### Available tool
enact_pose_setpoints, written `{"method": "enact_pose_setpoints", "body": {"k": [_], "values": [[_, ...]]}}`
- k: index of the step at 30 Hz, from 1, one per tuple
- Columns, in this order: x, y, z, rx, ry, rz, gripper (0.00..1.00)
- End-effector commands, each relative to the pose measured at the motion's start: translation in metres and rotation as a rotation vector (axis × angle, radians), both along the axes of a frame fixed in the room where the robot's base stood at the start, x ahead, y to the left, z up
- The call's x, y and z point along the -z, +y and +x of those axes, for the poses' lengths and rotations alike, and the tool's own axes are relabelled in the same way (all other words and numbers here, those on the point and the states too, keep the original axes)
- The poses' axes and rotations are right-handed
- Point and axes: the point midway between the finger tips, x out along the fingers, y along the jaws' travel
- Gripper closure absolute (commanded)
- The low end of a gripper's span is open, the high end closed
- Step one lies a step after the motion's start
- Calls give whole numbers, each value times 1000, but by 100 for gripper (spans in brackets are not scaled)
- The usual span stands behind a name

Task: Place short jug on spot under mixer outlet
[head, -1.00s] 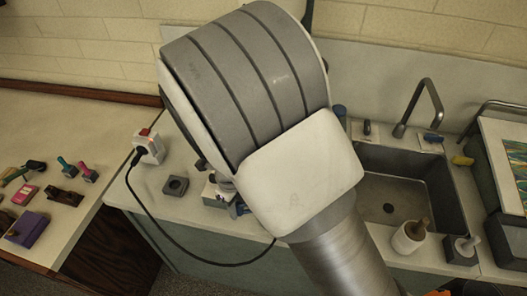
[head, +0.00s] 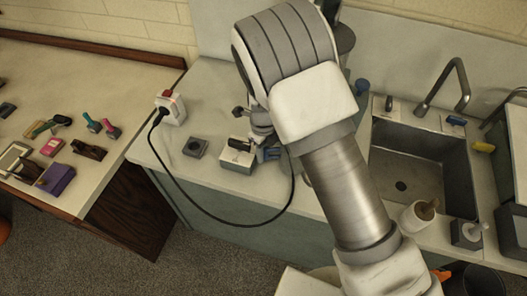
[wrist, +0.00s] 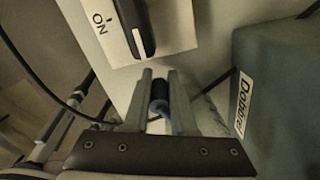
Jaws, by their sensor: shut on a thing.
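My gripper (wrist: 160,85) is shut on a small dark blue thing (wrist: 160,96) that shows between its two fingers in the wrist view. I take it for part of the short jug; its full shape is hidden. In the head view my arm covers most of the gripper, and a bit of blue (head: 271,154) shows beside the arm. A pale switch box (head: 236,157) with a black rocker stands just left of it. The same box, marked ON, is close beyond my fingertips in the wrist view (wrist: 170,20). I cannot make out the mixer outlet or the spot under it.
A dark square block (head: 195,147) and a white plug unit (head: 170,108) with a looping black cable lie to the left. The sink (head: 410,165) is at right. A labelled dark grey-green body (wrist: 280,90) stands close right in the wrist view.

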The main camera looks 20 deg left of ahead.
Motion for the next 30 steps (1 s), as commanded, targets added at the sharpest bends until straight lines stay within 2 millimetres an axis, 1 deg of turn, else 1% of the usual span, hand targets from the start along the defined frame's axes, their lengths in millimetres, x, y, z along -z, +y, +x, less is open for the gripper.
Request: {"method": "enact_pose_setpoints", "body": {"k": [6, 7, 11, 12, 19, 23, 26, 29, 30], "values": [[4, 0, 0, 0, 0, -1, 100], [3, 0, 0, 0, 0, -1, 72], [3, 0, 0, 0, 0, -1, 49], [3, 0, 0, 0, 0, -1, 46], [3, 0, 0, 0, 0, -1, 46], [-3, 0, 0, 0, 0, 0, 46], [-14, 1, 0, -1, -2, 1, 46], [-33, 1, 0, -1, -3, 2, 46], [-42, 1, 0, -2, -3, 2, 46]]}}
